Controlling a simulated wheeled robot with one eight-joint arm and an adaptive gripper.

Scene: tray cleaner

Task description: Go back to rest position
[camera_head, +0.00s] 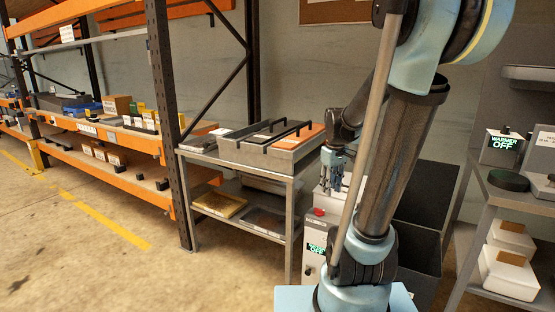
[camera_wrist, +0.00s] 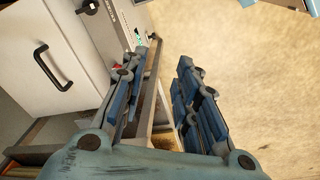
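My gripper (camera_head: 333,172) hangs fingers down in the middle of the head view, above the cleaner unit with a red button (camera_head: 318,212) and a small lit display. In the wrist view my gripper (camera_wrist: 162,68) has its two blue-padded fingers apart with a clear gap between them. Nothing is held between them. A white cabinet front with a black handle (camera_wrist: 56,68) is left of the fingers in the wrist view. My arm rises to the upper right in the head view and hides part of the cleaner area.
A metal table (camera_head: 290,178) left of my gripper bears a grey tray with black handles (camera_head: 262,160). Trays lie on its lower shelf. Dark bins (camera_head: 424,255) stand behind my arm. A warmer display reading OFF (camera_head: 503,144) is at right. Orange racks (camera_head: 115,185) stand left; floor there is clear.

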